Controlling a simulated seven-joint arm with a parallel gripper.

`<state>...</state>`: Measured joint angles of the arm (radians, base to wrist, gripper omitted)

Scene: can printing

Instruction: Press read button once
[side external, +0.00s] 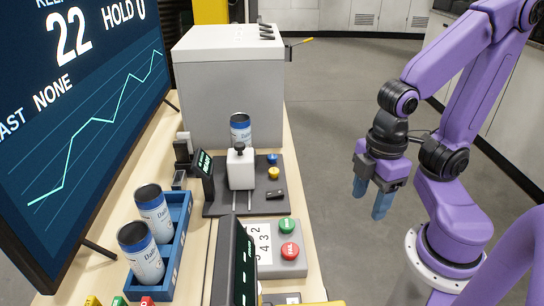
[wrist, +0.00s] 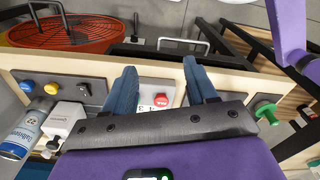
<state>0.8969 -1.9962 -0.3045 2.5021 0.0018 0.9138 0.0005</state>
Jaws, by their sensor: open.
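My gripper (side external: 370,200) is open and empty, in the air to the right of the bench in the side view. In the wrist view my gripper (wrist: 160,68) has its two blue fingers spread. A blue button (side external: 272,158) and a yellow button (side external: 273,173) sit on the dark fixture; no read label is legible on them. The blue button (wrist: 27,86) and yellow button (wrist: 50,88) also show at left in the wrist view. A grey box carries a green button (side external: 287,226) and a red button (side external: 290,251). The red button (wrist: 161,100) shows between my fingers.
A can (side external: 240,128) stands behind a white block (side external: 240,168) on the fixture. A blue tray (side external: 184,222) holds two cans. A large grey cabinet (side external: 230,75) stands at the back, a screen (side external: 80,120) at left. An orange round item (wrist: 60,32) is on the floor side.

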